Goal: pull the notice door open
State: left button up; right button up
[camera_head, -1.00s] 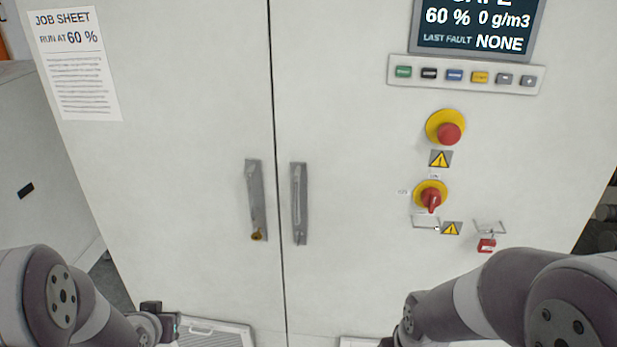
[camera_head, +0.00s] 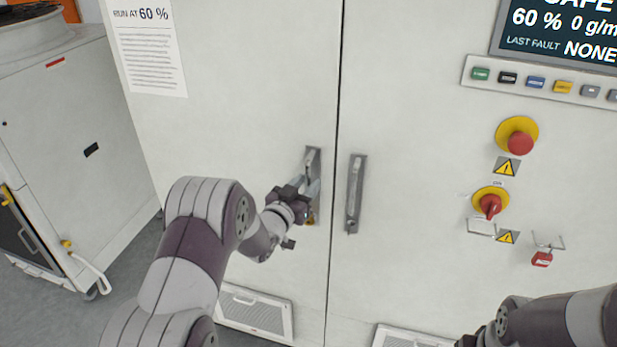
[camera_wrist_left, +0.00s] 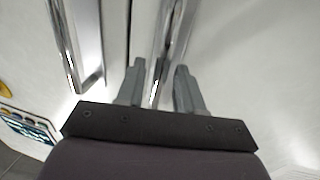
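The notice door (camera_head: 235,120) is the left cabinet door, with a printed job sheet (camera_head: 148,45) on it. It is shut, flush with the right door along a dark seam. Its upright metal handle (camera_head: 312,160) is partly covered by my left gripper (camera_head: 312,190). In the left wrist view the two grey fingers of my left gripper (camera_wrist_left: 161,80) stand apart, with the handle bar (camera_wrist_left: 170,40) running between them. I see gaps beside the bar, so the fingers do not look closed on it. My right arm shows at the lower right; its fingers are out of frame.
The right door has its own handle (camera_head: 354,195) close beside the seam. Further right are a red emergency button (camera_head: 519,143), a red rotary switch (camera_head: 489,205) and a red padlock (camera_head: 542,259). A grey cabinet (camera_head: 75,140) stands left, with floor between.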

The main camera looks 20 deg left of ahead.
pick_arm(q)
jog(key=shift+w+d, duration=0.15)
jog(key=shift+w, duration=0.3)
jog(key=shift+w, duration=0.1)
grip_shut()
jog(key=shift+s, duration=0.2)
